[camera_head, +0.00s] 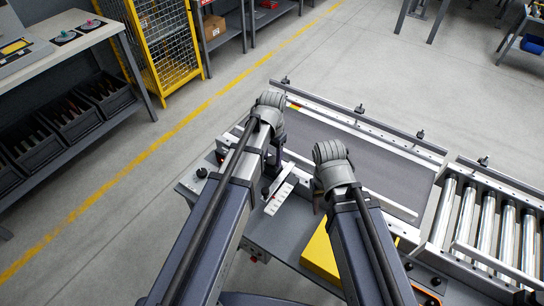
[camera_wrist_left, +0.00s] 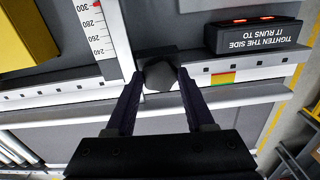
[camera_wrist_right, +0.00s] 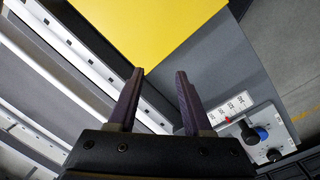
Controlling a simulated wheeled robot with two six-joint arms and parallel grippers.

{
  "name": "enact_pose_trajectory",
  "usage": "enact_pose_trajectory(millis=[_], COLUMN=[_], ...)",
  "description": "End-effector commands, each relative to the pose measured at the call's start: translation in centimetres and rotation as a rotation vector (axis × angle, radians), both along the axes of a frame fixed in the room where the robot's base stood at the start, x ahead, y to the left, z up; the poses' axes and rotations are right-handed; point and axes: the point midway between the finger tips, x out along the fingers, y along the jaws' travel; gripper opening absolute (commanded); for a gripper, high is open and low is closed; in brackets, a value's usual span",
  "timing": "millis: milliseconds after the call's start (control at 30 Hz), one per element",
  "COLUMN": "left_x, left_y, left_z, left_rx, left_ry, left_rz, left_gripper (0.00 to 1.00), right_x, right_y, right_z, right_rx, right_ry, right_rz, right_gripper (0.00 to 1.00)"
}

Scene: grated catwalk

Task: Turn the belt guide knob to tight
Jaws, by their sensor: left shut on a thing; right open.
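The belt guide knob (camera_wrist_left: 160,76) is a dark, faceted knob on the pale guide rail in the left wrist view. My left gripper (camera_wrist_left: 159,75) is shut on it, with one finger on each side. A colour strip (camera_wrist_left: 224,79) of green, yellow and red lies beside the knob; I cannot make out a pointer. In the head view my left gripper (camera_head: 267,184) is partly hidden by its arm, and the knob cannot be made out. My right gripper (camera_wrist_right: 160,74) is open and empty, above the yellow box (camera_wrist_right: 150,28) and the grey deck.
A black block (camera_wrist_left: 258,34) reads "TIGHTEN THE SIDE IT RUNS TO". A white scale (camera_wrist_left: 92,30) stands beside the knob. The belt (camera_head: 370,165) and rollers (camera_head: 485,215) extend right. A control panel (camera_wrist_right: 265,140) with a blue knob sits near my right gripper.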

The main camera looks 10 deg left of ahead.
Motion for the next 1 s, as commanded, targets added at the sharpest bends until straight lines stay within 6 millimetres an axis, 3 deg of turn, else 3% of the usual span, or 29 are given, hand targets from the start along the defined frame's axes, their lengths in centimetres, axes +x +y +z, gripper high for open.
enact_pose_trajectory(millis=[500,1000], left_x=[-0.01,-0.02], left_y=[0.00,-0.01], left_z=[-0.01,-0.01], left_rx=[0.000,0.000], left_ry=[0.000,0.000], left_rz=[-0.377,-0.484], left_gripper=[0.00,0.00], right_x=[0.00,0.00], right_y=[0.00,0.00], right_z=[-0.01,-0.01], right_rx=[0.000,0.000], right_ry=[0.000,0.000], right_rz=[0.000,0.000], right_gripper=[0.50,0.50])
